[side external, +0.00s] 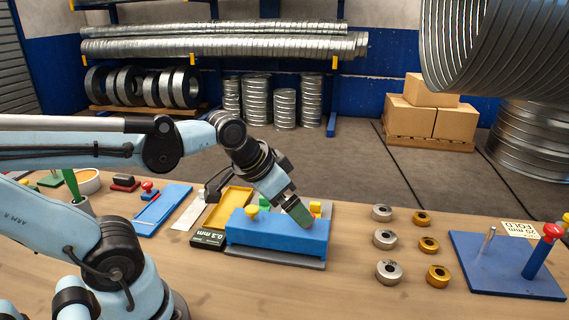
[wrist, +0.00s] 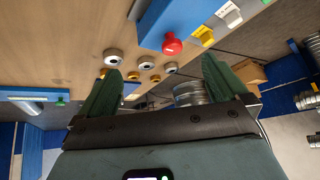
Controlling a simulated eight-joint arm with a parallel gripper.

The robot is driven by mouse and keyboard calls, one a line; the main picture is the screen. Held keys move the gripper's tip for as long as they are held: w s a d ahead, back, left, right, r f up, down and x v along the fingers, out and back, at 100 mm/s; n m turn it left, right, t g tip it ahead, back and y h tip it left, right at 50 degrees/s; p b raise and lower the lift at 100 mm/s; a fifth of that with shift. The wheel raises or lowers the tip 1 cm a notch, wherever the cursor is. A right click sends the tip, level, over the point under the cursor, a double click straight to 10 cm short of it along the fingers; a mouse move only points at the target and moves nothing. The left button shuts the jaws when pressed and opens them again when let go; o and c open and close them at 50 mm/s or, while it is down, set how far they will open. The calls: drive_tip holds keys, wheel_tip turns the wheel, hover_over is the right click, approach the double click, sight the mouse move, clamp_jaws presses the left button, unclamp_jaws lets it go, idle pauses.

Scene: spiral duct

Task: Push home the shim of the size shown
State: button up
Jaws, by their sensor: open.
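A long blue block fixture (side external: 278,232) sits on a grey base on the bench in the side view. A yellow knob (side external: 251,211) shows at its left end and a yellow tab (side external: 315,208) behind its right part. A small red part (side external: 309,226) shows at my fingertips; a bit of green is behind them. Which of these are shims I cannot tell. A black display (side external: 208,239) in front of the left end seems to read 0.3 mm. My gripper (side external: 300,214) is tilted down over the block's right part. In the wrist view its green fingers (wrist: 162,82) are apart with nothing held between them.
Several silver rings (side external: 384,238) and gold rings (side external: 428,245) lie right of the fixture. Beyond them is a blue plate (side external: 500,265) with a pin and a red-knobbed post (side external: 548,240). The front bench is clear.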

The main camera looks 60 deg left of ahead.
drive_tip(key=shift+s+d+f+n, duration=0.3)
drive_tip(key=shift+d+f, duration=0.1)
drive_tip(key=shift+f, duration=0.05)
drive_tip(key=shift+c, duration=0.2)
drive_tip(key=shift+d+f, duration=0.1)
drive_tip(key=shift+d, duration=0.05)
drive_tip(key=shift+c, duration=1.1)
drive_tip(key=shift+w, duration=0.15)
drive_tip(key=shift+c, duration=1.3)
drive_tip(key=shift+m+g, duration=0.6)
drive_tip(key=shift+m, duration=0.3)
drive_tip(key=w+a+r, duration=0.1)
drive_tip(key=w, duration=0.1)
drive_tip(key=w+a+r, duration=0.1)
drive_tip(key=r, duration=0.1)
drive_tip(key=shift+w, duration=0.35)
drive_tip(key=c, duration=0.5)
drive_tip(key=m+g, duration=0.5)
drive_tip(key=m, duration=0.2)
hover_over(315, 203)
wheel_tip(315, 203, down, 2)
drive_tip(key=shift+c, duration=0.2)
wheel_tip(315, 203, down, 12)
drive_tip(key=shift+f, duration=0.15)
clamp_jaws()
